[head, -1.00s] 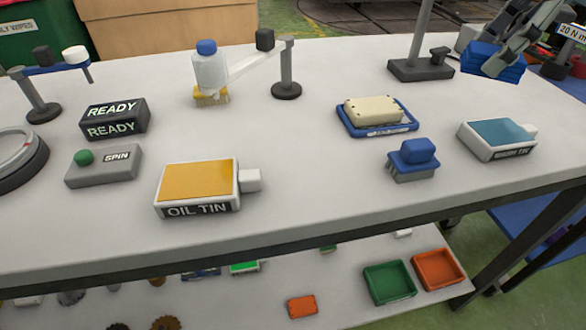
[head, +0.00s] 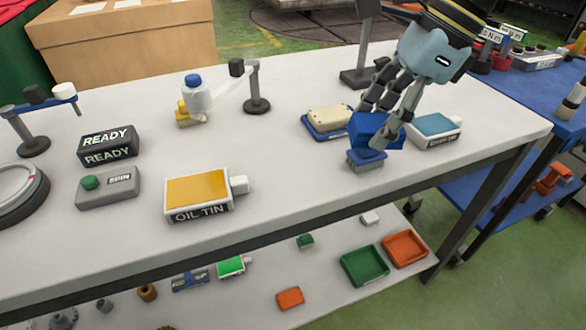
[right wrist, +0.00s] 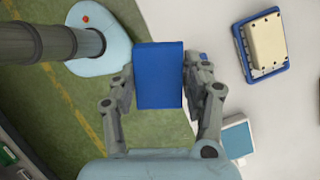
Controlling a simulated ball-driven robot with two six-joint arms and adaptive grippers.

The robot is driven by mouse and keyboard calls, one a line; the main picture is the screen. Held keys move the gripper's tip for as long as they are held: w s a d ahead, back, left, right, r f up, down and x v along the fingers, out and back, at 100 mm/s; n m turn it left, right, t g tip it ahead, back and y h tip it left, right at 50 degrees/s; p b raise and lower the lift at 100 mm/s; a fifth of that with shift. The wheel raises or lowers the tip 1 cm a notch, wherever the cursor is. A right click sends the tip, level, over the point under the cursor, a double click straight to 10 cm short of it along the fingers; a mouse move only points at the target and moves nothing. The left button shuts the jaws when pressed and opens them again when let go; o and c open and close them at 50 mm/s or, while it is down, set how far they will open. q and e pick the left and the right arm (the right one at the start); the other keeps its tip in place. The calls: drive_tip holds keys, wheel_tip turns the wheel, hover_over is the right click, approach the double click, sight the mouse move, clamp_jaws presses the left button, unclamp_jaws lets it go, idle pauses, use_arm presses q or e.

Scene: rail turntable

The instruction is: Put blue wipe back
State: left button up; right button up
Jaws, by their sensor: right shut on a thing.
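My right gripper (head: 381,116) is shut on the blue wipe (head: 368,128), a plain blue block. In the head view the wipe overlaps the blue brush (head: 366,162) and sits right of the blue tray (head: 309,131); its exact height above the bench is hard to tell. The tray carries a cream block (head: 329,115). In the right wrist view the wipe (right wrist: 158,76) is between both fingers, with the tray (right wrist: 242,50) and cream block (right wrist: 268,41) to its right. My left gripper is not in view.
A wash tin (head: 434,128) with a light blue top stands right of the wipe. A dark stand (head: 362,76) is behind. The oil tin (head: 198,190) and a spin button box (head: 108,187) are further left. The bench front between oil tin and brush is clear.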

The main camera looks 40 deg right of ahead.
sight(365, 117)
drive_tip(key=shift+f, duration=0.25)
drive_tip(key=w+a+f+b, duration=0.1)
drive_tip(key=b, duration=0.4)
drive_tip(key=shift+w+a+f, duration=0.1)
drive_tip(key=shift+w+f, duration=0.25)
drive_tip(key=shift+w, duration=0.05)
drive_tip(key=shift+w+a, duration=0.15)
drive_tip(key=shift+w, duration=0.2)
drive_tip(key=w+a+f, duration=0.1)
drive_tip(key=w, duration=0.1)
drive_tip(key=w+a+f, duration=0.1)
drive_tip(key=w+f, duration=0.1)
drive_tip(key=w, duration=0.1)
drive_tip(key=w+a+f+b, duration=0.1)
drive_tip(key=w+a+f, duration=0.1)
drive_tip(key=shift+w+a, duration=0.1)
drive_tip(key=shift+w, duration=0.05)
wheel_tip(365, 117, down, 4)
drive_tip(key=shift+r, duration=0.1)
